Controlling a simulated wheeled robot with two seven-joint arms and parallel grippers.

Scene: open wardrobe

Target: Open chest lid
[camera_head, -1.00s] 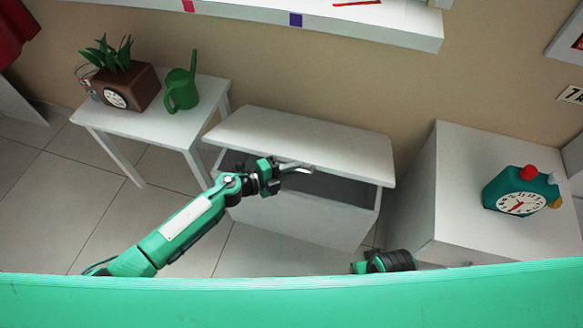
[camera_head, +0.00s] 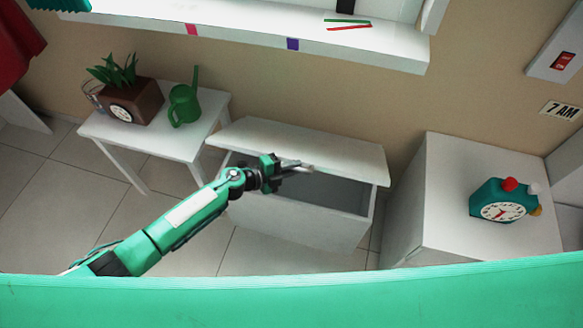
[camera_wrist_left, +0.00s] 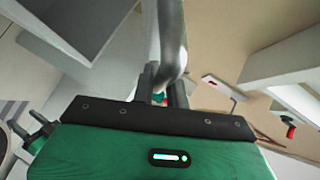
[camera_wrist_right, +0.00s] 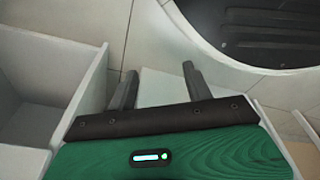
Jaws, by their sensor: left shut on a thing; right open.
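The white chest (camera_head: 290,222) stands on the floor against the wall. Its lid (camera_head: 300,145) is partly raised, hinged at the back, and a dark gap shows the grey interior. My left gripper (camera_head: 284,170) is at the lid's front edge, shut on a grey metal handle (camera_head: 304,168). In the left wrist view the handle (camera_wrist_left: 171,40) runs up from between the fingers (camera_wrist_left: 164,76). My right gripper is out of the head view; in the right wrist view it (camera_wrist_right: 160,75) is open and empty, beside a white box-like edge.
A white table (camera_head: 155,130) at left holds a brown planter clock (camera_head: 135,101) and a green watering can (camera_head: 184,105). A white cabinet (camera_head: 478,215) with a teal alarm clock (camera_head: 502,202) stands close on the right. A shelf (camera_head: 250,34) runs above.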

